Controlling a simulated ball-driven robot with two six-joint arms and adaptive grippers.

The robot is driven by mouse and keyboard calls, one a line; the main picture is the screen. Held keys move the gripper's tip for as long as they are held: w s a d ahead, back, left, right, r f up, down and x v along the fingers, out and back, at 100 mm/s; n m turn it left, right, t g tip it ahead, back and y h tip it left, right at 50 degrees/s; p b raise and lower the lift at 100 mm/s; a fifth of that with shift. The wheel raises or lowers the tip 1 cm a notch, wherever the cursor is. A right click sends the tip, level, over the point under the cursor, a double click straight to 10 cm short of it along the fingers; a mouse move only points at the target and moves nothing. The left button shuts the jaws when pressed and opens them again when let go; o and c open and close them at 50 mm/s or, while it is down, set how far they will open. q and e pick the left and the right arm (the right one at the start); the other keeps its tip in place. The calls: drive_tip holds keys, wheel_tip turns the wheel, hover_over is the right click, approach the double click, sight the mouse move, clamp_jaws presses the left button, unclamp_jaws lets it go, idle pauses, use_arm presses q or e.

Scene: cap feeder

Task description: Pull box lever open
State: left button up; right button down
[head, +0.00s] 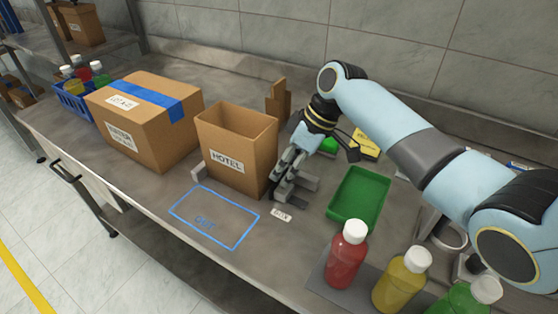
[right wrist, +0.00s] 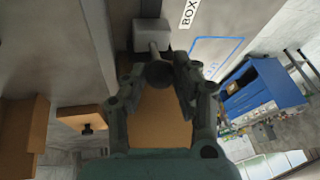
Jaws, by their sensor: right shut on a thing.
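My right gripper (head: 279,186) reaches down beside the right side of the open brown HOTEL carton (head: 222,176). In the right wrist view its fingers (right wrist: 165,75) are closed around the dark round knob of the box lever (right wrist: 160,75). A pale rod joins the knob to a grey block (right wrist: 151,33). A white BOX label (head: 281,215) lies on the bench just in front of the gripper. In the head view the fingers largely hide the lever. My left gripper is not in view.
A taped brown carton (head: 145,137) and a blue crate (head: 72,102) stand to the left. A blue OUT outline (head: 213,217) marks bare bench in front. A green tray (head: 359,196) and red (head: 346,261), yellow (head: 401,283) and green (head: 470,299) bottles are at the right.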

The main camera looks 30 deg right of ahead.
drive_tip(key=shift+s+d+p, duration=0.25)
drive_tip(key=shift+s+d, duration=0.15)
drive_tip(key=shift+s, duration=0.2)
drive_tip(key=shift+s+d+p, duration=0.25)
drive_tip(key=shift+s+d, duration=0.1)
drive_tip(key=shift+s, duration=0.25)
drive_tip(key=c, duration=1)
unclamp_jaws()
drive_tip(key=shift+a, duration=0.1)
drive_tip(key=v, duration=1.2)
